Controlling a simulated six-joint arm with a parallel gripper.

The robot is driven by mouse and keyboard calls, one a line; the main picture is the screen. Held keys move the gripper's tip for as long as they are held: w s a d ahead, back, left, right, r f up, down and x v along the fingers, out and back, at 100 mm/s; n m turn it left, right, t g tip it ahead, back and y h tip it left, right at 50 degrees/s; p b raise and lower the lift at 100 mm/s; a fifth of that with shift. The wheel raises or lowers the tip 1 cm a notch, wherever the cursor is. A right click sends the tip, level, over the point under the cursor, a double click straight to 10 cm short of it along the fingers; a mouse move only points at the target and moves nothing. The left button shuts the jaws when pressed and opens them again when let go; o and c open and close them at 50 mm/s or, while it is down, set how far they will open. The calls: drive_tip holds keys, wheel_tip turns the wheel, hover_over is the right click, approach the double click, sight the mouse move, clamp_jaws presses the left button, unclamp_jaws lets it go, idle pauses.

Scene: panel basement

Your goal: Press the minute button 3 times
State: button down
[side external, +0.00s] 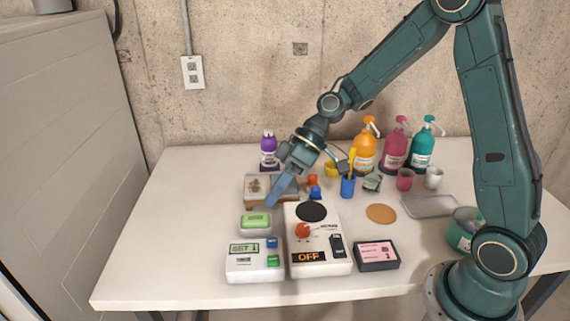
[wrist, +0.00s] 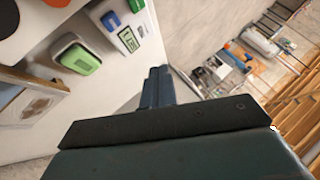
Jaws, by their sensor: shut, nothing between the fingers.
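A white timer box (side external: 254,275) stands at the front left of the table, with a display (side external: 244,250), a blue button (side external: 272,242) and a green button (side external: 273,260). I cannot read which is the minute button. The wrist view shows the display (wrist: 128,39), the blue button (wrist: 110,20) and the green button (wrist: 136,5) near the top. My gripper (side external: 271,204) is shut and empty, pointing down behind the timer, near the wooden-framed box and the green-topped box. Its fingertips (wrist: 158,73) are apart from the timer.
A green-topped box (side external: 256,222) stands behind the timer. A white OFF panel (side external: 318,262) with a red knob is right of it, then a dark box with a pink face (side external: 377,255). A wooden-framed box (side external: 258,188), cups and pump bottles stand behind. The table's front left is clear.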

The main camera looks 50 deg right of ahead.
sight(277, 238)
drive_tip(key=shift+f, duration=0.1)
drive_tip(key=shift+f, duration=4.35)
drive_tip(key=shift+f, duration=0.85)
drive_tip(key=shift+r, duration=0.9)
drive_tip(key=shift+r, duration=0.1)
drive_tip(key=shift+r, duration=2.4)
